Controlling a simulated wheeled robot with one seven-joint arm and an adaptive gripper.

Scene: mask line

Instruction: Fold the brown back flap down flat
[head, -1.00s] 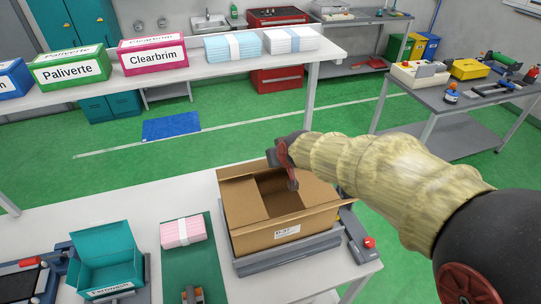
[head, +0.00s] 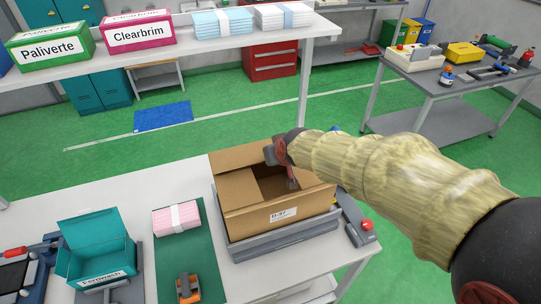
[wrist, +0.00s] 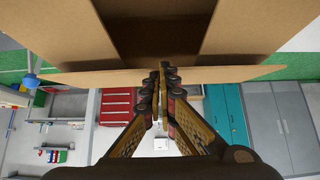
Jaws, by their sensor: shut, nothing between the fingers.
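The open brown carton (head: 245,218) sits on a grey platform (head: 240,248) at the bench's right end. Its back flap (head: 232,160) stands raised along the far edge; my gripper hides its right part. In the wrist view the back flap (wrist: 95,77) is a thin strip, nearly edge-on. Side flaps (wrist: 75,30) lie folded inward with a dark opening between them. My gripper (wrist: 163,70) is shut and empty, its fingertips at the middle of the back flap's edge. I cannot tell whether they touch. It also shows over the carton in the head view (head: 290,180).
A teal box (head: 95,255), a pink banded stack (head: 177,218) and an orange-black tool (head: 188,288) are left of the carton. A device with a red button (head: 362,232) stands close on the right. A white shelf with boxes (head: 140,35) runs behind, across a green floor.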

